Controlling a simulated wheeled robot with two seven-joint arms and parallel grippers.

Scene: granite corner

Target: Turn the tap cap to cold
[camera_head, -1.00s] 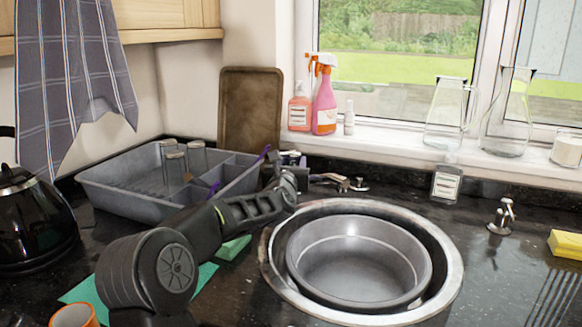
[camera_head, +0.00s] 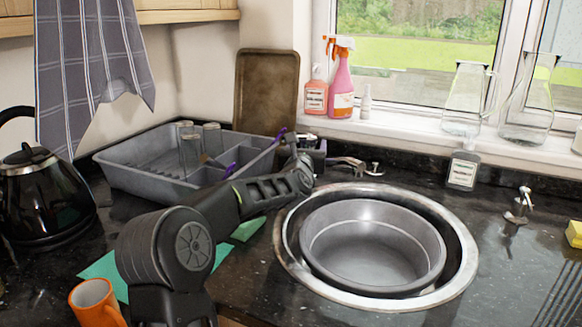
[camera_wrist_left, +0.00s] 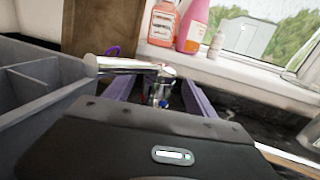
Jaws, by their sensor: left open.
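The chrome tap (camera_head: 352,164) stands behind the sink; its base is partly hidden in the head view. In the left wrist view the tap's cap (camera_wrist_left: 161,74) has a lever (camera_wrist_left: 122,65) pointing left, with small red and blue marks below it. My left gripper (camera_head: 318,148) is at the back of the counter, left of the tap spout. In the left wrist view its purple fingers (camera_wrist_left: 153,90) are apart, one on each side of the tap body. I cannot tell whether they touch it. My right gripper is not in view.
A grey dish rack (camera_head: 130,175) with several glasses is left of my arm. The round sink (camera_head: 462,245) holds a grey basin (camera_head: 375,255). Spray bottles (camera_head: 341,88) stand on the sill. A kettle (camera_head: 42,200) and an orange mug (camera_head: 95,300) are at left.

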